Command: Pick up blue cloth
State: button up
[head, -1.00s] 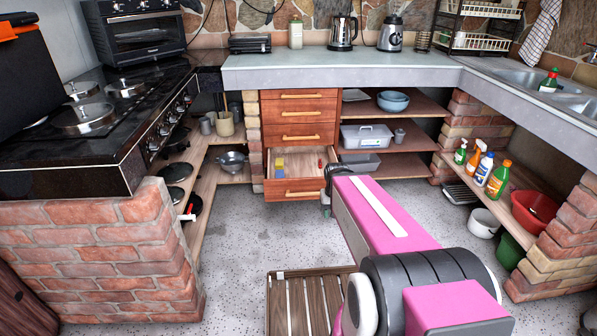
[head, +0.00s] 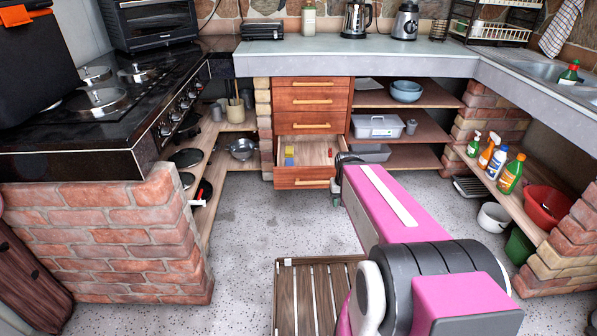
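The bottom drawer (head: 303,184) of the wooden drawer unit is open. Inside it on the left lies a small blue piece (head: 289,161), which may be the blue cloth; it is too small to be sure. A small yellow piece (head: 290,150) lies right behind it. My gripper (head: 341,166) is at the drawer's right side, mostly hidden behind my pink arm. I cannot see its fingertips clearly or whether they touch the drawer. The blue piece lies apart from it, to the left.
Low shelves (head: 415,128) with bowls and a clear box stand right of the drawers. The countertop (head: 350,58) overhangs the drawers. A slatted wooden item (head: 295,290) is on the floor in front. A brick wall (head: 105,235) borders the left; speckled floor is open between.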

aim_at(289, 162)
jog(key=i+j+z, duration=0.25)
jog(key=i+j, duration=0.35)
jog(key=i+j+z, duration=0.3)
jog(key=i+j, duration=0.45)
